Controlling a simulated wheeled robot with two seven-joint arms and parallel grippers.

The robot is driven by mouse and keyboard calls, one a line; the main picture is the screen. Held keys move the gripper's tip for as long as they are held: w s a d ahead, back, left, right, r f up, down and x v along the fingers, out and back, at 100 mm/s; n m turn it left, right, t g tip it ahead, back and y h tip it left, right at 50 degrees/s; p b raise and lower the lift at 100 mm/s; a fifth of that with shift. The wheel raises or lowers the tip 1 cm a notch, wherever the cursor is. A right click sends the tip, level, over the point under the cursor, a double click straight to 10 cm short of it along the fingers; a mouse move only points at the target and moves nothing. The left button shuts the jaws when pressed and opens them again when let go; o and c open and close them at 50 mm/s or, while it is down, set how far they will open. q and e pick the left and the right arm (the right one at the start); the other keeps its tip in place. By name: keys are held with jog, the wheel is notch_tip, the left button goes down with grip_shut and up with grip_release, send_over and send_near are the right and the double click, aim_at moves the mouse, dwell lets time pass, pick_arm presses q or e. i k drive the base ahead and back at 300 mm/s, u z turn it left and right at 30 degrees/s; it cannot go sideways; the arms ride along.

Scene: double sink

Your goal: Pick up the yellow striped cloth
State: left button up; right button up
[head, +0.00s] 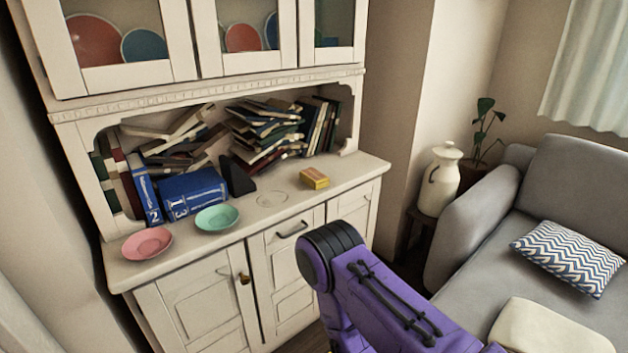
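I see no yellow striped cloth in the head view. The only small yellow thing is a box-like block with a red side (313,178), lying on the cabinet's counter (265,232). A purple arm of mine with a dark round joint reaches in from the bottom right, in front of the cabinet. Its gripper is not visible, and neither is my other gripper. The arm hides part of the cabinet front and floor.
A pink plate (146,243), a green plate (217,217) and blue books (193,195) are on the counter. More books are piled in the niche behind. A grey sofa (474,240) with a zigzag cushion (567,257) and a white jug (438,180) stand at right.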

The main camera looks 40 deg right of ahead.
aim_at(317, 181)
jog(key=k, duration=0.45)
jog(key=z, duration=1.15)
jog(key=i, duration=0.95)
jog(key=z, duration=0.15)
